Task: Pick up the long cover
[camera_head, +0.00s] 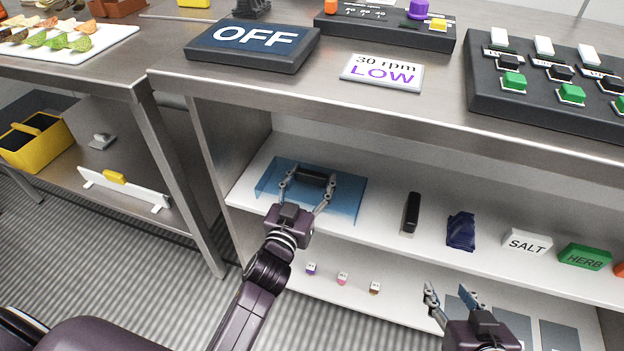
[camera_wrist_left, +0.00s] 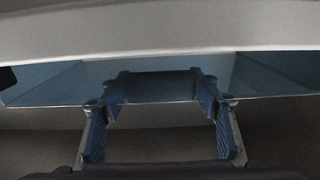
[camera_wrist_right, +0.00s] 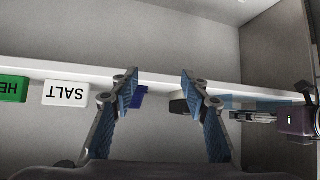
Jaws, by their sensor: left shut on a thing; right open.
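The long cover (camera_head: 347,200) is a translucent blue panel with a dark handle (camera_head: 313,177), lying on the upper white shelf under the counter. It also shows in the left wrist view (camera_wrist_left: 260,75). My left gripper (camera_head: 308,184) is at the cover, its fingers shut on the dark handle; in the left wrist view the fingers (camera_wrist_left: 160,95) are at both ends of it. My right gripper (camera_head: 455,297) is open and empty in front of the lower shelf; its spread fingers show in the right wrist view (camera_wrist_right: 155,90).
On the same shelf, right of the cover, are a black block (camera_head: 412,212), a dark blue pouch (camera_head: 461,232), a SALT box (camera_head: 527,242) and a green HERB box (camera_head: 585,256). The counter edge (camera_head: 380,117) overhangs.

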